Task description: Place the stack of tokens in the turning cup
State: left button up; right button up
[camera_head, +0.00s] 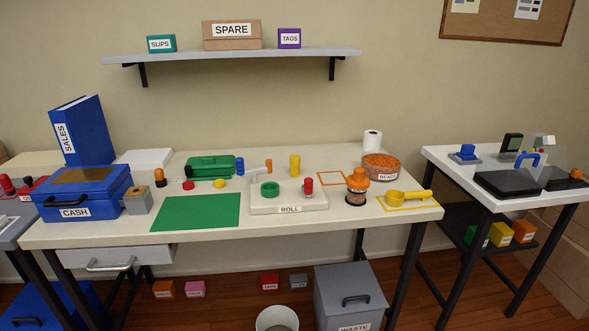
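Neither of my grippers is in view. A white machine labelled ROLL (288,209) stands on the middle of the table (385,224). A green ring-shaped cup (270,187) sits on its left part, and a red knob (308,188) stands on its right part. I cannot tell for sure that this green piece is the turning cup. An upright yellow cylinder (295,165) stands behind the machine and looks like a stack of tokens. A short blue cylinder (239,167) stands left of it. A red disc (188,185) and a yellow disc (219,183) lie farther left.
A green mat (197,212) lies bare at the front. A blue CASH box (81,192) stands at the left, with a green device (211,166) at the back. An orange-topped jar (356,188), BEADS bowl (381,168) and yellow scoop (407,198) stand at the right.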

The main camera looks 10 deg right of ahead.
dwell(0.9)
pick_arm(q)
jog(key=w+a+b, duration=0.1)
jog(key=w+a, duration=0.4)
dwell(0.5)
